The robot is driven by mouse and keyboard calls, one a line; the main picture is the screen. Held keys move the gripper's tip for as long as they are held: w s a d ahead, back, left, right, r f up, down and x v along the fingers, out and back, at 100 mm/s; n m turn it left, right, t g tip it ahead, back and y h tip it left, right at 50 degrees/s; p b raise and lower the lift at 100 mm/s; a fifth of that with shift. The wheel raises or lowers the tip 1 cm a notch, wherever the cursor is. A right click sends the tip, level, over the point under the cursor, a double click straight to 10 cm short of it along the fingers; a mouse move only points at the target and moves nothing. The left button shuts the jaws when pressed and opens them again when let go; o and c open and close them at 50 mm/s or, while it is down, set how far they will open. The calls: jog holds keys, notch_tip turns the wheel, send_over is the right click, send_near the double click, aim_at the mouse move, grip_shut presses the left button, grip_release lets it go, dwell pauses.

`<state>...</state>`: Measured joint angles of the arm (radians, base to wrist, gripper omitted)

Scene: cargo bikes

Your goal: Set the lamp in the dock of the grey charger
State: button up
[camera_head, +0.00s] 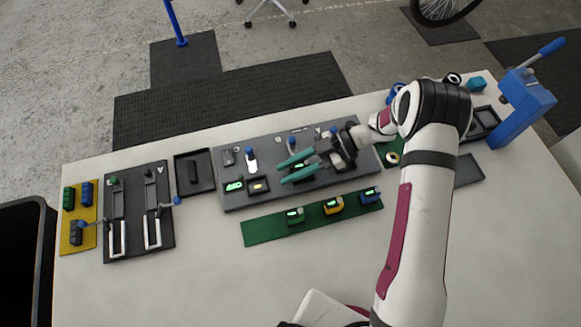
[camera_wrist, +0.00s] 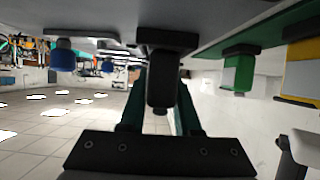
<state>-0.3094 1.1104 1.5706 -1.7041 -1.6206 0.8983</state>
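My gripper (camera_head: 284,173) has teal fingers and is open over the grey board (camera_head: 232,206). In the wrist view, a black block-like object, apparently a lamp (camera_wrist: 160,85), stands between the fingers, with a small gap on each side. Its base is on the board. In the head view the fingers and wrist partly hide that spot, and a green glow shows there. A dark square dock (camera_head: 250,193) with an amber light inside lies to the left on the board. I cannot tell which charger is the grey one.
A green strip (camera_head: 262,233) in front holds a green lamp (camera_head: 295,216), a yellow lamp (camera_head: 333,206) and a blue lamp (camera_head: 371,195). Blue-knobbed levers (camera_head: 250,151) stand on the board's back. The front table is clear.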

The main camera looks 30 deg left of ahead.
jog(key=o, duration=0.4)
